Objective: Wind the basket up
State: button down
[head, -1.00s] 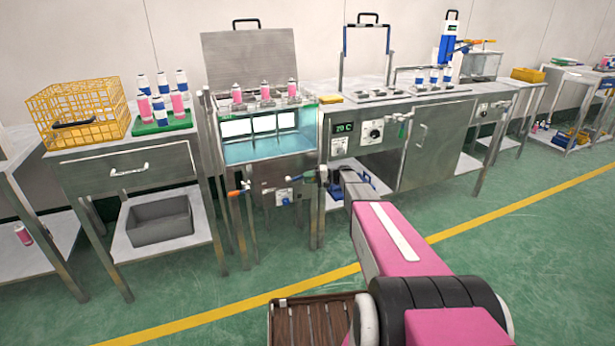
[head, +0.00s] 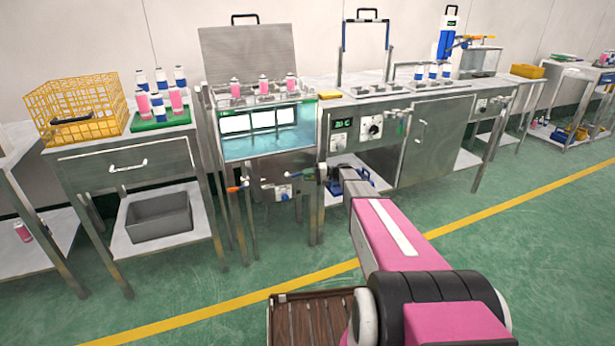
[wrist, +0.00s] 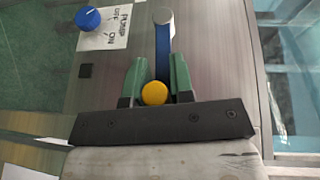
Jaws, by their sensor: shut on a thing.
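My gripper (wrist: 154,82) has its green fingertips closed on the yellow knob (wrist: 154,93) of a crank in the wrist view. The blue crank arm (wrist: 163,52) runs from the knob to a grey round hub (wrist: 163,16). In the head view my gripper is small, at the front of the steel water bath. The bath window (head: 238,148) shows bluish water and dark upright bars inside. Pink cans (head: 263,84) stand in a row at the top of the bath. The basket itself is hard to make out.
A blue pump switch (wrist: 89,18) with a label sits beside the crank. An orange-handled valve (head: 236,188) is on the bath's left front. A cabinet with a dial (head: 375,127) stands right of the bath. Open green floor (head: 190,285) lies in front.

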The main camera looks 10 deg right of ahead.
jog(key=c, duration=1.1)
grip_release()
jog(key=shift+f, duration=0.3)
jog(key=shift+o, duration=0.3)
jog(key=shift+r, duration=0.1)
jog(key=shift+d, duration=0.15)
jog(key=s+d+r, duration=0.1)
jog(key=d, duration=0.9)
jog(key=shift+d+r, duration=0.2)
jog(key=shift+s, duration=0.1)
